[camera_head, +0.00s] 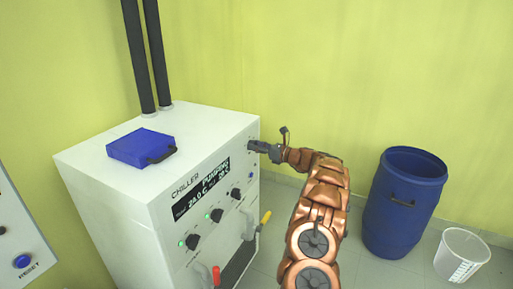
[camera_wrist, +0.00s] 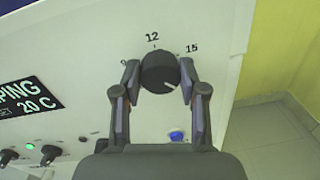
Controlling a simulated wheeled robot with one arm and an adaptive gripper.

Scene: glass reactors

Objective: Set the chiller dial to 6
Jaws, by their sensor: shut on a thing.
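The chiller (camera_head: 150,205) is a white cabinet with a black display (camera_head: 201,189) that reads "PUMPING" and 20 C. In the wrist view its dial (camera_wrist: 159,72) is a round black knob with a pale pointer line toward the lower right. The marks 12 and 15 show above and to the right of it, and a 9 is partly hidden at the upper left. My gripper (camera_wrist: 160,82) is shut on the dial, one finger on each side. In the head view my gripper (camera_head: 262,147) is at the panel's upper far end and hides the dial. The lower scale marks are hidden.
Several smaller black knobs with green lights (camera_head: 192,241) sit lower on the panel. A blue button (camera_wrist: 177,136) is below the dial. Red and yellow valve handles (camera_head: 265,217) stick out below. A blue case (camera_head: 141,146) lies on top. A blue barrel (camera_head: 403,203) and white bucket (camera_head: 462,254) stand right.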

